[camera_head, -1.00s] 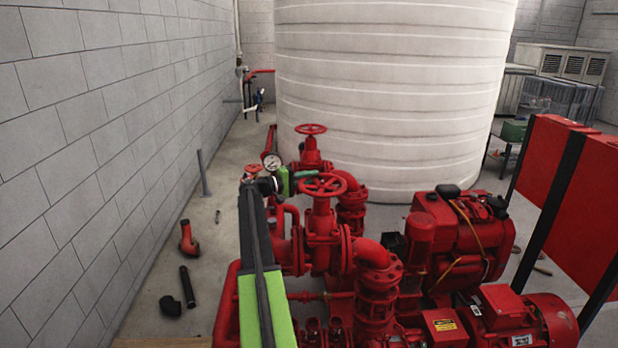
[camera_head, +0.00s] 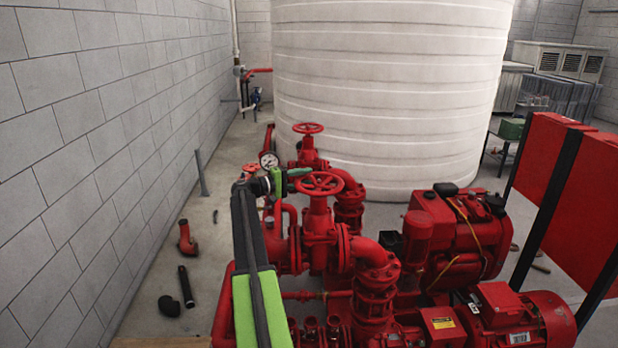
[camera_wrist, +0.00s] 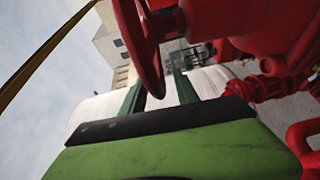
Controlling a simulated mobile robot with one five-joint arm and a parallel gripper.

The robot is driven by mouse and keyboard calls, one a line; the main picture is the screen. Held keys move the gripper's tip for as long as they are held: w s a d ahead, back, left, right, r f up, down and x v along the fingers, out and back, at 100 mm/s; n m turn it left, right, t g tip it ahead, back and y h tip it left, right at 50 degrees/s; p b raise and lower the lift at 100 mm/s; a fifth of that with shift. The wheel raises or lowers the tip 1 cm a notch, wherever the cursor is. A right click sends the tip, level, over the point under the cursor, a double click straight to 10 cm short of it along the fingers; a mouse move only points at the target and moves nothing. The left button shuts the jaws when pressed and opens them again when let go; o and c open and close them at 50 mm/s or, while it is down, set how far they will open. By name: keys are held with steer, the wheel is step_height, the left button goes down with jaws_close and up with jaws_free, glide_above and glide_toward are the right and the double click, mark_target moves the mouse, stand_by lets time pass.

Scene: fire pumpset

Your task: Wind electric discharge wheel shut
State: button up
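A red handwheel (camera_head: 318,183) tops the nearer upright valve in the head view. A second red handwheel (camera_head: 308,128) stands behind it on a farther valve. No label shows which is the electric discharge wheel. My gripper (camera_head: 298,173) is at the left rim of the nearer wheel. In the wrist view a red wheel rim (camera_wrist: 147,55) is seen edge-on, its lower end between the two dark green fingers of my gripper (camera_wrist: 158,85). The fingers stand apart. Whether they touch the rim is unclear.
Red pipes and flanges (camera_head: 370,290) crowd below the wheel. A pressure gauge (camera_head: 268,160) is just left of my gripper. A red engine (camera_head: 455,240) and motor (camera_head: 530,320) stand right. A white tank (camera_head: 390,90) is behind; floor at left is mostly open.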

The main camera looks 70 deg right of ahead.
steer(key=v, duration=1.5)
steer(key=shift+w+a, duration=0.15)
steer(key=shift+w, duration=0.1)
steer(key=shift+f, duration=0.15)
